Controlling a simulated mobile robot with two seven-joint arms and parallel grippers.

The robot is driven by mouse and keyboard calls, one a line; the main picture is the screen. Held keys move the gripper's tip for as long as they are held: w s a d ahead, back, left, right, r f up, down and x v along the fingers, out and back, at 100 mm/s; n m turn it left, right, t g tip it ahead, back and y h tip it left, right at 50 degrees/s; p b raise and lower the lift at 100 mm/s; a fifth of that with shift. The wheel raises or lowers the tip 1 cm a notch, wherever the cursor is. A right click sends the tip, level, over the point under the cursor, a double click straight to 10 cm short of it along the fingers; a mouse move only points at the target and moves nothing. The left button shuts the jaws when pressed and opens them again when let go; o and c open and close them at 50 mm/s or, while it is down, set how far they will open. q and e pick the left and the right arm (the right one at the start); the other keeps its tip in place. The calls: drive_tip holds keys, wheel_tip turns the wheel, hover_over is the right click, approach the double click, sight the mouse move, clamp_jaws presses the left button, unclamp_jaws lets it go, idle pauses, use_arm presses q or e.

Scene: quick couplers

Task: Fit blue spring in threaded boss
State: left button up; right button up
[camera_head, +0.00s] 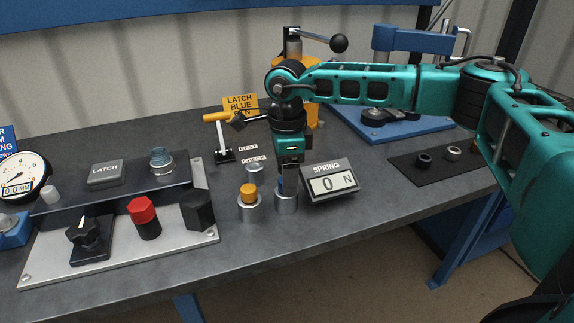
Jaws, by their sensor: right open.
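My right gripper (285,180) points straight down over a metal cup (286,203) near the middle of the bench. Its jaws are open, and a bit of blue (281,183), apparently the blue spring, shows between the fingers at the cup's mouth. The fingers hide most of it. A threaded metal boss (160,162) with a bluish tint stands on the dark raised block (120,186) at the left, well apart from the gripper. My left gripper is not in view.
Close left of the gripper is a cup with an orange part (249,194); close right is the SPRING display (331,181), reading 0 N. A yellow sign (239,105) stands behind. A red knob (146,217) and black knob (84,232) are on the front plate. The front bench is clear.

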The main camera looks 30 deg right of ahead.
drive_tip(key=shift+r, duration=0.1)
clamp_jaws()
idle(0.8)
